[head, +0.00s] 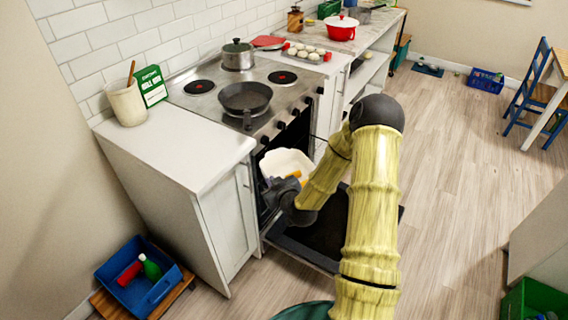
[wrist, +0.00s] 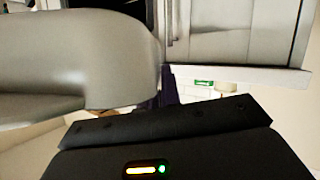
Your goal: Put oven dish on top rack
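The white oven dish (head: 287,162) is at the mouth of the oven, above the lowered oven door (head: 318,232). My gripper (head: 286,178) is at the dish's near side and appears shut on its edge. The fingertips are largely hidden. In the wrist view, a large pale rounded surface, which looks like the dish (wrist: 80,60), fills the upper left, close to the dark gripper body (wrist: 170,135). The oven (head: 290,128) stands open with a dark inside. The top rack cannot be made out; the dish and my arm cover much of the opening.
A black frying pan (head: 245,97) and a steel pot (head: 237,55) stand on the stove. A white cabinet (head: 228,212) borders the oven on the left. A blue crate (head: 138,275) is at lower left. The wooden floor (head: 450,150) to the right is largely clear.

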